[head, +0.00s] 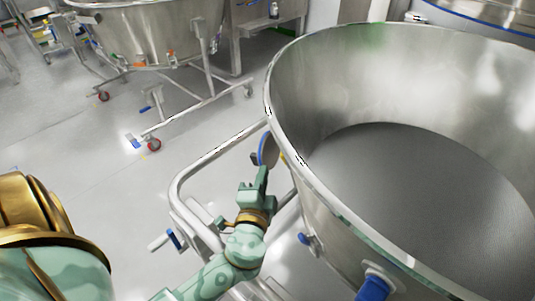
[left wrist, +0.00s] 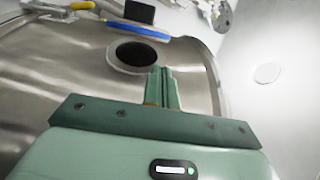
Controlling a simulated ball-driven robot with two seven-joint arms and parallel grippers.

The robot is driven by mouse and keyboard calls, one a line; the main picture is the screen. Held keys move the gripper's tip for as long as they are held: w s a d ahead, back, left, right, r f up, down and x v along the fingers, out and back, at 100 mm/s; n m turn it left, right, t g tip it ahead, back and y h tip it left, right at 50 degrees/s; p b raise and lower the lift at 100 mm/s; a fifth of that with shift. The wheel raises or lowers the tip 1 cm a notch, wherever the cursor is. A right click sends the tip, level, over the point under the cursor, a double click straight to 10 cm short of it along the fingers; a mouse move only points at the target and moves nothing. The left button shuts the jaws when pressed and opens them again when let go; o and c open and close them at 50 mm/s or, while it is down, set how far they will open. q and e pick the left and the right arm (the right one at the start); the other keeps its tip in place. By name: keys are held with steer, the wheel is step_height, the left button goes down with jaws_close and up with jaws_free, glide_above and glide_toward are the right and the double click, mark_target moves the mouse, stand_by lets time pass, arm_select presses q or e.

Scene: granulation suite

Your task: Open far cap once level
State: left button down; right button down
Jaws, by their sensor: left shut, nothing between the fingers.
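The far cap (head: 268,149) is a round disc with a blue rim on the outer wall of the large steel bowl (head: 330,205). It stands out from the wall. In the left wrist view the blue-edged cap (left wrist: 138,29) shows nearly edge-on, and a dark round opening (left wrist: 138,56) in the steel wall lies uncovered beside it. My left gripper (head: 262,172) is just below the cap in the head view, shut and empty. In the left wrist view its fingers (left wrist: 163,82) point at the lower edge of the opening; contact cannot be told. My right gripper is not in view.
A bent steel tube frame (head: 180,182) runs around my left gripper beside the bowl. Another steel vessel on a wheeled frame (head: 150,28) stands at the back left. Grey floor between is clear.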

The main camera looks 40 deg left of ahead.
mark_target(268, 154)
arm_select(q)
steer(key=x, duration=0.6)
steer(key=shift+x, duration=0.8)
